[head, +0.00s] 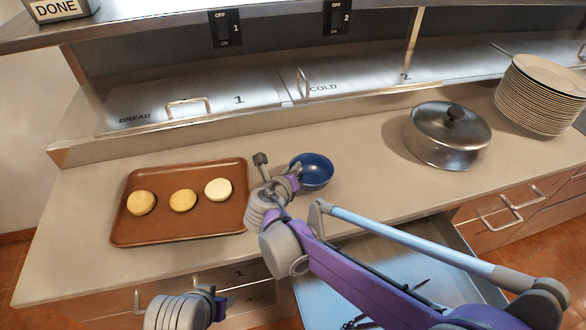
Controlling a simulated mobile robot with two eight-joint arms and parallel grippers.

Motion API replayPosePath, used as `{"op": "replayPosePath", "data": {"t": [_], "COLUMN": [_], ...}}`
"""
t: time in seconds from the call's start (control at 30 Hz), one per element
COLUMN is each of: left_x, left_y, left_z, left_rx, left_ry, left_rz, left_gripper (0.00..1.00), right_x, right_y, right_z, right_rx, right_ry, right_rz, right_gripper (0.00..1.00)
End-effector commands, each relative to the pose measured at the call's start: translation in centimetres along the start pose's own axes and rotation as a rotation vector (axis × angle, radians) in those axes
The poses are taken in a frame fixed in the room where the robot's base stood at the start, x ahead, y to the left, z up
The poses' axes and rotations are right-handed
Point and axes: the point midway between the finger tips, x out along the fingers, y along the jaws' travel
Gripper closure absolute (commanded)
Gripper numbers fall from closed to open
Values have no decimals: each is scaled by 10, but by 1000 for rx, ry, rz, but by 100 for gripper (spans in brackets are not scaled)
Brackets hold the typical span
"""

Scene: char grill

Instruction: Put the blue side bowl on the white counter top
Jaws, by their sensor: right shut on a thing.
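The blue bowl (314,174) is right of the brown tray, over the white counter top (365,190). It looks upright and empty. My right gripper (292,176) is at the bowl's left side and is shut on it. The gripper hides part of the bowl's left edge and underside, so I cannot tell whether the bowl touches the counter. My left gripper (212,302) is low at the bottom edge, in front of the counter, and its fingers do not show clearly.
A brown tray (180,234) with three buns lies left of the bowl. An open drawer (312,298) with utensils juts out below the counter.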

Motion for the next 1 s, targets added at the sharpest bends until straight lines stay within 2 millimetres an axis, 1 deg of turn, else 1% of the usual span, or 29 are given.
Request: {"op": "replayPosePath", "data": {"t": [0.13, 0.17, 0.3, 0.33, 0.6, 0.73, 0.87, 1.0], "left_x": [0, 0, 0, 0, 0, 0, 0, -1], "left_y": [0, 0, 0, 0, 0, 0, 0, 0], "left_z": [0, 0, 0, 0, 0, 0, 0, -1], "left_rx": [0, 0, 0, 0, 0, 0, 0, 0], "left_ry": [0, 0, 0, 0, 0, 0, 0, 0], "left_rz": [0, 0, 0, 0, 0, 0, 0, 0], "left_gripper": [50, 50, 50, 50, 50, 50, 50, 50], "right_x": [0, 0, 0, 0, 0, -9, -30, -61], "right_y": [0, 0, 0, 0, 0, 0, 1, 1], "right_z": [0, 0, 0, 0, 0, 1, 1, 1], "right_rx": [1, 1, 1, 1, 1, 0, 0, -1], "right_ry": [0, 1, 1, 1, 1, 0, -1, -2], "right_rz": [0, 0, 0, 0, 0, 1, 3, 4], "right_gripper": [100, 84, 59, 55, 55, 55, 55, 55]}}
